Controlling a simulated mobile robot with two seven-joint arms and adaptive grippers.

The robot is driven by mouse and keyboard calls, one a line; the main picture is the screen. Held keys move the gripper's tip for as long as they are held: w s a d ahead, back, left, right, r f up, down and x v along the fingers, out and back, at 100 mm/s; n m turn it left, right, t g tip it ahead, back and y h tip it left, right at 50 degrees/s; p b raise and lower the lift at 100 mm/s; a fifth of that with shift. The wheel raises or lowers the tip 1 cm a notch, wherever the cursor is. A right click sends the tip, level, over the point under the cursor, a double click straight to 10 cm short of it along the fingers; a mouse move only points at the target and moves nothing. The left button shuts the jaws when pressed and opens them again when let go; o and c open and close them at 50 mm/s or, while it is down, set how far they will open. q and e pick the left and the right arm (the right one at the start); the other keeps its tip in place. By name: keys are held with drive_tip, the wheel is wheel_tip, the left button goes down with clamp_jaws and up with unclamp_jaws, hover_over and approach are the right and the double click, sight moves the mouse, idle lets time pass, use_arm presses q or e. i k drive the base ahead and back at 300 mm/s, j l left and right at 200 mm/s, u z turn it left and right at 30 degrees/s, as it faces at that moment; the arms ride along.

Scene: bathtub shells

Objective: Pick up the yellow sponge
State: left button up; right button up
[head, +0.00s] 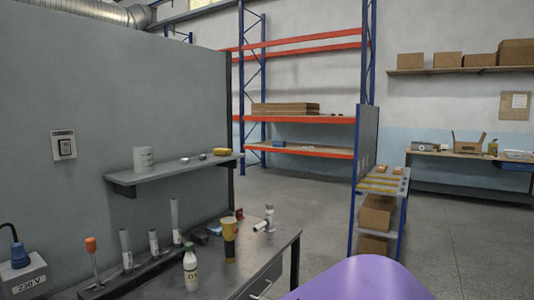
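A small yellow block (222,151), which looks like the sponge, lies near the right end of the grey wall shelf (165,174). It is small in the picture, so its texture cannot be made out. Neither of my grippers shows in the head view, and nothing touches the yellow block.
Below, the workbench (262,270) holds a white bottle (191,267), a yellow-and-black cylinder (229,239) and upright tubes. A smooth purple shape (362,280) fills the bottom right. Floor is open behind the bench.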

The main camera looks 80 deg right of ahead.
sight(221, 152)
drive_tip(key=z, duration=2.3)
drive_tip(key=u, duration=3.3)
drive_tip(key=z, duration=3.3)
